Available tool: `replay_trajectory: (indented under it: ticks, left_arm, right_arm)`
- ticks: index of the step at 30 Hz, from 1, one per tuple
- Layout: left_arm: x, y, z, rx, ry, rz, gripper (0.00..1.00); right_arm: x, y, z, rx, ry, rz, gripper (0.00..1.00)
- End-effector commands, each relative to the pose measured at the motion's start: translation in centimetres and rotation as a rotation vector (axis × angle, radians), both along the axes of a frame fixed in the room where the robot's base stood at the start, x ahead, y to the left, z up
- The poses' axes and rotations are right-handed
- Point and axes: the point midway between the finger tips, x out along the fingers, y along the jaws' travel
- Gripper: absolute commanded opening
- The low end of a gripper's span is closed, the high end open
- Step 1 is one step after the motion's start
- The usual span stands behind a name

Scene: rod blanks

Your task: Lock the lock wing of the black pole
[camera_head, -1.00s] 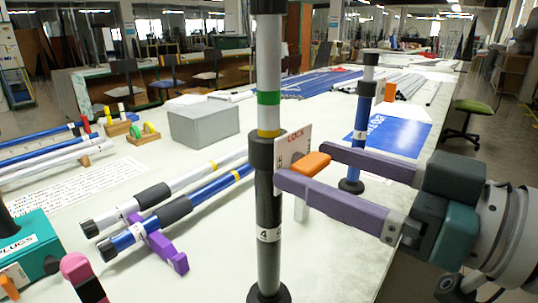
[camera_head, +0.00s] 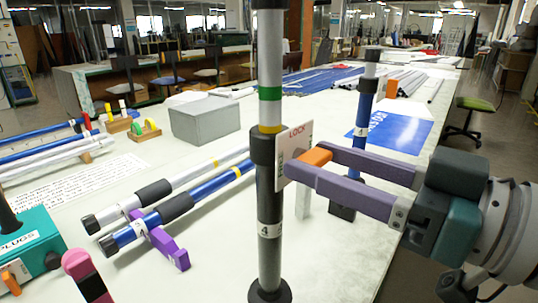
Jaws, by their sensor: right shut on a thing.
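The black pole (camera_head: 268,200) stands upright at the centre, with a number 4 label on its lower tube. A lighter upper tube (camera_head: 269,60) with green and yellow bands rises from its black collar (camera_head: 264,147). A white card reading LOCK (camera_head: 297,150) is at the collar's right side. The orange lock wing (camera_head: 316,156) sticks out to the right of the collar. My right gripper (camera_head: 308,162) comes from the right, its purple fingers shut on the wing, one on each side. The wing's joint with the collar is hidden. My left gripper is not in view.
A blue pole (camera_head: 362,120) stands behind my right fingers. White and blue rods (camera_head: 205,185) lie on a purple rest (camera_head: 160,243) to the left. A grey box (camera_head: 205,120) sits behind. A teal PLUGS box (camera_head: 30,245) and a pink-topped object (camera_head: 80,270) are lower left.

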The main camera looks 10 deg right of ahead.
Motion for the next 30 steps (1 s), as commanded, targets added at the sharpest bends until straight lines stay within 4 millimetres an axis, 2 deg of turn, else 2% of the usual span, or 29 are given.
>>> replay_trajectory:
  ticks: [11,30]
  left_arm:
    - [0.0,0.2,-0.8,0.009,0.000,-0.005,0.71]
    - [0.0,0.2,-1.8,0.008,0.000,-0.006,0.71]
  right_arm:
    - [0.0,0.0,-0.1,0.124,0.089,0.001,0.00]
    - [0.1,0.0,0.0,0.604,0.437,0.002,0.00]
